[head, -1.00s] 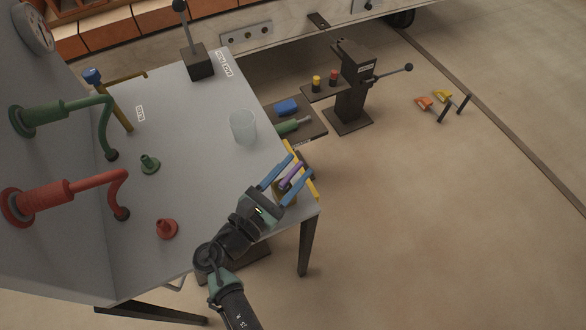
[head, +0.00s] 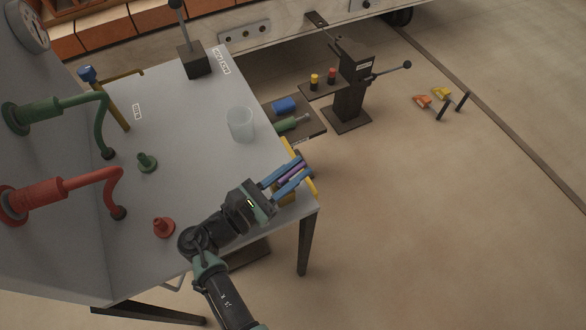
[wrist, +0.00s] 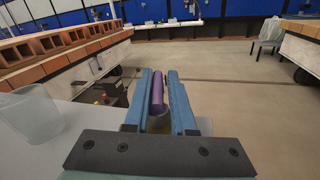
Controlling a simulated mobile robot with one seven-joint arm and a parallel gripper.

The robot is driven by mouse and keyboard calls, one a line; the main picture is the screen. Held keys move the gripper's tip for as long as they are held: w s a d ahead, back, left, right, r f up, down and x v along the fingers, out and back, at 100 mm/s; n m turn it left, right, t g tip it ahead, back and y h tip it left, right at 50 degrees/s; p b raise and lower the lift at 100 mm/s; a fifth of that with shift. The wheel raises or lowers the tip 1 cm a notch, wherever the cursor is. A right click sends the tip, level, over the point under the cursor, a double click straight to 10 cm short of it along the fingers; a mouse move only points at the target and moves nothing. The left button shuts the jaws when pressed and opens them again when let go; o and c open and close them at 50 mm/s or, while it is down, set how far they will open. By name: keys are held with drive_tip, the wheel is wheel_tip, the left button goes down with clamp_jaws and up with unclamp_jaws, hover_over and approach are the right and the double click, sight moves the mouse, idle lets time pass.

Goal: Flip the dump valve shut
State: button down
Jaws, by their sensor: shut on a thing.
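A purple handle (head: 291,172), which looks like the dump valve's lever, is at the near right edge of the grey bench. My gripper (head: 288,176) is over that edge, its two blue fingers shut on the handle from either side. In the wrist view the purple handle (wrist: 157,92) stands between the fingers (wrist: 163,95), pointing away from me. A brass-coloured body (head: 286,197) shows partly below the fingers. Most of the valve is hidden by my gripper, and I cannot tell its exact position.
Yellow edge strips (head: 290,148) lie beside the fingers. A clear cup (head: 240,124) stands on the bench (head: 190,130). Green (head: 147,162) and red (head: 163,227) fittings sit further left. A dark lever stand (head: 350,95) is on the floor behind.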

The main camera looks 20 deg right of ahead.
drive_tip(key=m+g+b, duration=0.1)
drive_tip(key=m+g, duration=0.1)
drive_tip(key=g, duration=0.1)
drive_tip(key=shift+m+g+h, duration=0.3)
drive_tip(key=shift+h, duration=0.1)
drive_tip(key=shift+s+r+m+g+b, duration=0.15)
drive_tip(key=shift+m+g+b, duration=0.2)
drive_tip(key=shift+g, duration=0.15)
drive_tip(key=c, duration=0.9)
unclamp_jaws()
drive_tip(key=shift+o, duration=0.2)
drive_tip(key=a+b, duration=0.1)
drive_tip(key=a, duration=1.2)
drive_tip(key=shift+s, duration=0.15)
